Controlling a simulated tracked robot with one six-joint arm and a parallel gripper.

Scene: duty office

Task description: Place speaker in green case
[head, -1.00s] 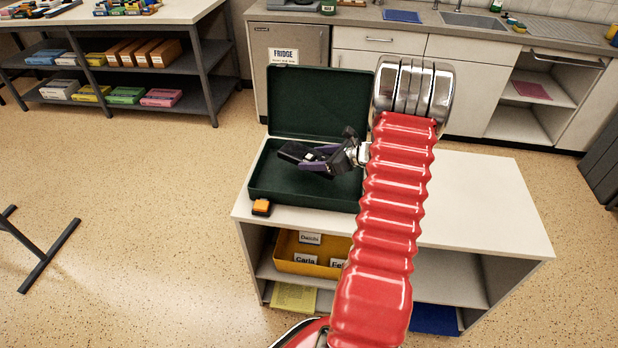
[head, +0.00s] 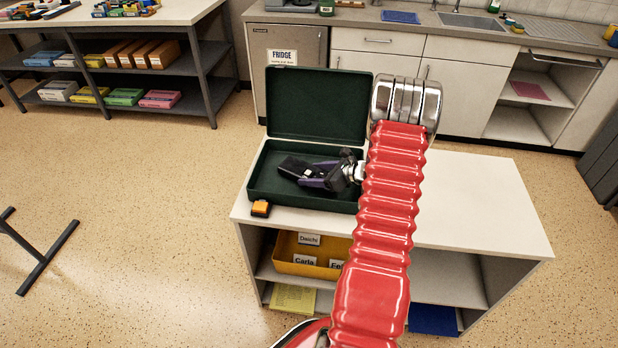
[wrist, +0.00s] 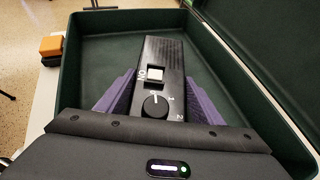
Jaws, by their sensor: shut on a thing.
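The green case (head: 270,192) stands open on the white counter, its lid (head: 318,105) raised at the back. The speaker is a black box (wrist: 165,75) with a white switch and a round knob, clear in the wrist view. My gripper (head: 306,174) is shut on the speaker, with purple fingers on both its sides. The gripper and speaker are over the inside of the case, low within its walls. The wrist view also shows the case wall (wrist: 75,60) around them. I cannot tell whether the speaker touches the case floor.
An orange and black block (head: 260,208) sits on the counter by the case's front left corner. The counter (head: 480,205) right of my arm is bare. A yellow bin (head: 300,254) with name labels is on the shelf below.

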